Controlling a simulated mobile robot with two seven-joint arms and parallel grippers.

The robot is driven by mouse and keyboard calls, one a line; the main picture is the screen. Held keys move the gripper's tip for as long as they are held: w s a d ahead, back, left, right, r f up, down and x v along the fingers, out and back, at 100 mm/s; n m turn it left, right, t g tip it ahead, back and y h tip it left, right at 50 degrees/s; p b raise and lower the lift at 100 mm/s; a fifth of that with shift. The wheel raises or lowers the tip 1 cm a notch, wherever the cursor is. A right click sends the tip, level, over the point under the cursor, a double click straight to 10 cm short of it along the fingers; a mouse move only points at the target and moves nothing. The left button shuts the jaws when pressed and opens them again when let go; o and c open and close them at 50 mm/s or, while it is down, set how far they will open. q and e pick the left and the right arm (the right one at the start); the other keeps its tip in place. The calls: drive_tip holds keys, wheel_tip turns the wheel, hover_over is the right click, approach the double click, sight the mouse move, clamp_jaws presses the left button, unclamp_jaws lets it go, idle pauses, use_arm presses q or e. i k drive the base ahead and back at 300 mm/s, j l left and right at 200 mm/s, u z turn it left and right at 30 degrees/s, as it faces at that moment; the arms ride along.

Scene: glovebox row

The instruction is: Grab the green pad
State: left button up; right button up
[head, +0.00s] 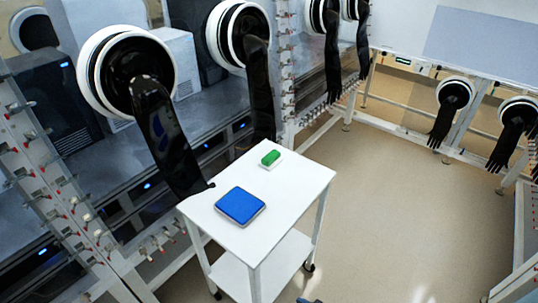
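The green pad (270,157) lies on a small white block near the far corner of a white cart's top (287,194). Its upper face is clear, with nothing touching it from above. Neither of my grippers can be made out in the head view, so no gripper is seen near the pad.
A blue square pad (240,205) with a pale rim lies nearer on the cart top. A black glovebox glove (165,137) hangs down to the cart's left edge. Another glove (259,90) hangs just behind the cart. The floor (400,210) to the right is open.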

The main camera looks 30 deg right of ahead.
sight(271, 160)
drive_tip(key=l+u, duration=0.2)
drive_tip(key=l, duration=0.35)
drive_tip(key=l+u, duration=0.2)
drive_tip(key=l, duration=0.3)
drive_tip(key=k+l+u, duration=0.15)
drive_tip(key=l, duration=0.4)
drive_tip(key=l+u, duration=0.2)
drive_tip(key=l, duration=0.3)
drive_tip(key=l+u, duration=0.15)
drive_tip(key=l, duration=0.3)
drive_tip(key=k+l+u, duration=0.15)
drive_tip(key=l, duration=0.25)
drive_tip(key=l+u, duration=0.15)
drive_tip(key=l, duration=0.3)
drive_tip(key=k+l+u, duration=0.15)
drive_tip(key=l, duration=0.25)
drive_tip(key=k+l+u, duration=0.1)
drive_tip(key=l, duration=0.3)
